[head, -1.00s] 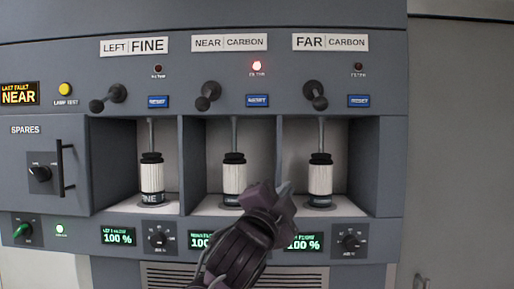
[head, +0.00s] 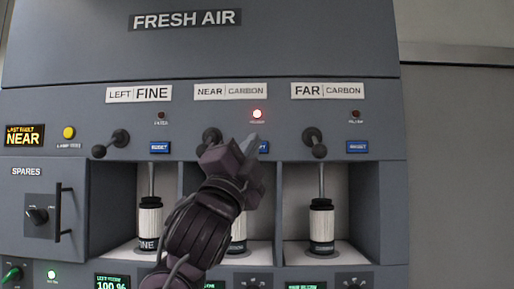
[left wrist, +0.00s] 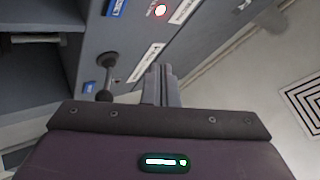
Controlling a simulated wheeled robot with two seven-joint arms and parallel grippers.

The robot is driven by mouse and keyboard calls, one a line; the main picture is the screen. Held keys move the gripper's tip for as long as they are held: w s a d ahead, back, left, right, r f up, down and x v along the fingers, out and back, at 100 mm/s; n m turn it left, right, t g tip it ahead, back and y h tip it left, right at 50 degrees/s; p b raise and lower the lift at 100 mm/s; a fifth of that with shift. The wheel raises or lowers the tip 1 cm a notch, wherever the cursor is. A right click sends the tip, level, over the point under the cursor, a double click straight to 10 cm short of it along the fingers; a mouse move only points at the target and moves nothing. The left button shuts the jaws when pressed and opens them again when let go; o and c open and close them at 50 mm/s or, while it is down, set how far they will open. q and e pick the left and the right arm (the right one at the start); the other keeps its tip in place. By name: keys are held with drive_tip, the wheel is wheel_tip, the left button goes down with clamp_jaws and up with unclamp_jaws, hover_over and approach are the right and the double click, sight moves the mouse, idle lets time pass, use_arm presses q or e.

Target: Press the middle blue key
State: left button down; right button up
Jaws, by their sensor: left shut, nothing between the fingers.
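The middle blue key (head: 263,147) is on the panel below the NEAR CARBON label and the lit red lamp. My left gripper (head: 250,146) is in front of it and hides its left part. The gripper is shut and empty; I cannot tell whether its tip touches the panel. In the left wrist view the shut fingers (left wrist: 161,78) point at the panel, and the blue key beside the red lamp (left wrist: 115,8) is at the top edge, apart from the fingers in the picture. My right gripper is out of view.
Other blue keys sit at left (head: 160,147) and right (head: 357,146). Black levers stick out beside the keys, at left (head: 112,143), middle (head: 211,136) and right (head: 315,142). White filter cartridges (head: 321,222) stand in open bays below. The spares door handle (head: 61,212) juts out at left.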

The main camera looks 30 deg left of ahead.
use_arm(q)
drive_tip(key=w+a+p, duration=0.1)
drive_tip(key=w+a, duration=0.3)
drive_tip(key=w, duration=0.3)
drive_tip(key=shift+a, duration=0.1)
idle(1.9)
drive_tip(key=shift+w+a, duration=0.1)
drive_tip(key=shift+w+a, duration=0.1)
drive_tip(key=shift+w, duration=0.15)
